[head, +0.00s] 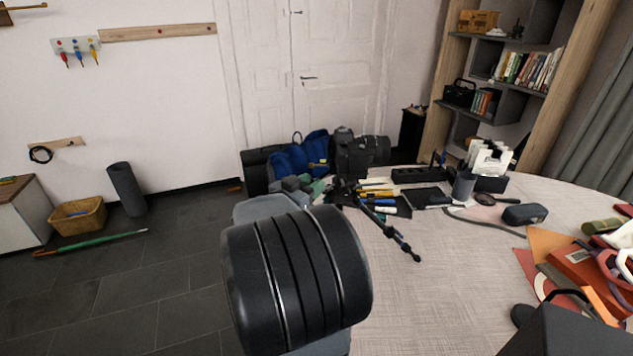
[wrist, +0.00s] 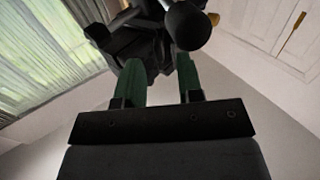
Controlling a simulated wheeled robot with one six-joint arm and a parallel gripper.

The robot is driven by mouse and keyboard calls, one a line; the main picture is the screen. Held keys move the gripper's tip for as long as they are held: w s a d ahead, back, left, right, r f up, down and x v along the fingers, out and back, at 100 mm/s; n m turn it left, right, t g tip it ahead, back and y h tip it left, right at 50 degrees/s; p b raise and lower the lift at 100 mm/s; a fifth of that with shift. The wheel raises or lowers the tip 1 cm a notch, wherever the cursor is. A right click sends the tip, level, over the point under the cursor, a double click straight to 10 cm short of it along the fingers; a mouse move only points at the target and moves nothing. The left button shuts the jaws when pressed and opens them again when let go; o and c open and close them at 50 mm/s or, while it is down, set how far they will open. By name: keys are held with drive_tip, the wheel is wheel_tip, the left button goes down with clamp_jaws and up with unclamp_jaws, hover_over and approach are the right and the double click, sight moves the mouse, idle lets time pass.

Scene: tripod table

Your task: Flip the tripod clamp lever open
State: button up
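The camera (head: 352,158) stands on a small black tripod (head: 398,240) at the table's far left edge, with one leg stretched toward the front. In the wrist view, the black tripod head (wrist: 140,42) with a round dark knob (wrist: 187,27) fills the top centre. My gripper (wrist: 158,68) has two green fingers, set apart, with their tips close under the tripod head. Dark parts show between and beyond the tips; I cannot tell whether they touch. The clamp lever cannot be made out for certain. In the head view, my arm hides most of the gripper.
The pale table (head: 440,285) is clear in its front middle. Pens and tools lie near the tripod; a dark cup (head: 463,186) and a glasses case (head: 525,214) stand further right. A blue bag (head: 290,160) sits behind my gripper. Orange items crowd the right edge.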

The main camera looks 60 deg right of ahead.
drive_tip(key=shift+s+d, duration=0.15)
drive_tip(key=shift+d, duration=1.05)
drive_tip(key=shift+c, duration=0.5)
clamp_jaws()
